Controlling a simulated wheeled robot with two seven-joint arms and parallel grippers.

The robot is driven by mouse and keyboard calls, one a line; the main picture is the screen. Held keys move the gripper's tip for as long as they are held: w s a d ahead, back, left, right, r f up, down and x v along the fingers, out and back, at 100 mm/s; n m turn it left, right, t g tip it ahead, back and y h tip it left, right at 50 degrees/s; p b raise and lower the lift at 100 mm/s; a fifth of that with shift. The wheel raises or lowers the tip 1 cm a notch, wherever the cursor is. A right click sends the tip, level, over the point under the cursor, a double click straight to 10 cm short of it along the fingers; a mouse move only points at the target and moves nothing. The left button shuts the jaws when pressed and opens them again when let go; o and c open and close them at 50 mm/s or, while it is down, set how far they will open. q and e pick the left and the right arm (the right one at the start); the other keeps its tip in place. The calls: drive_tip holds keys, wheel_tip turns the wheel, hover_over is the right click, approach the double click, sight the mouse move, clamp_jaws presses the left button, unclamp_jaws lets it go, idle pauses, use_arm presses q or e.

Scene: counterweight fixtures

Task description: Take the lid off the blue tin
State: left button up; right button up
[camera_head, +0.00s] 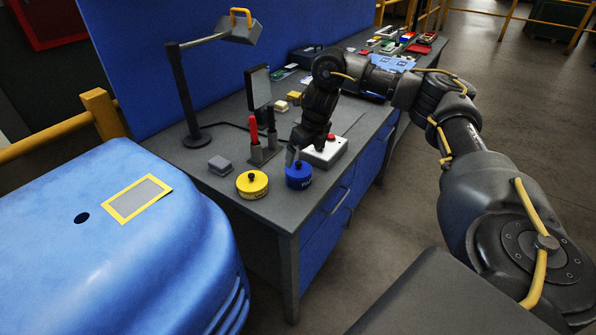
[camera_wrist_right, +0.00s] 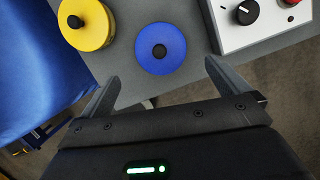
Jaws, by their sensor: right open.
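The blue tin (camera_head: 299,176) stands upright near the front corner of the grey workbench. Its round blue lid with a black knob (camera_wrist_right: 160,51) is on top and shows from above in the right wrist view. My right gripper (camera_head: 292,155) is just above and behind the tin in the head view. In the right wrist view its two fingers (camera_wrist_right: 163,82) are spread wide and empty, on either side of the tin's near edge. I cannot see any contact with the tin. My left gripper is not in view.
A yellow tin (camera_head: 252,184) stands left of the blue tin, and a white control box (camera_head: 325,151) stands on the other side. A tool stand (camera_head: 264,153), a grey block (camera_head: 221,165) and a lamp (camera_head: 186,100) are farther back. The bench (camera_head: 262,213) ends close to the tins.

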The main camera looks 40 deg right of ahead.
sight(300, 163)
drive_tip(key=shift+w+f, duration=0.25)
drive_tip(key=shift+f, duration=0.25)
drive_tip(key=shift+a, duration=0.1)
drive_tip(key=shift+w+f, duration=0.1)
drive_tip(key=shift+f, duration=0.25)
drive_tip(key=p+x, duration=0.1)
drive_tip(key=x, duration=0.2)
drive_tip(key=shift+w+d+f, duration=0.2)
drive_tip(key=shift+w, duration=0.05)
drive_tip(key=shift+w+f, duration=0.1)
drive_tip(key=shift+f, duration=0.35)
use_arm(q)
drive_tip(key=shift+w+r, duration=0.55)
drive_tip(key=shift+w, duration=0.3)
use_arm(e)
drive_tip(key=c, duration=1)
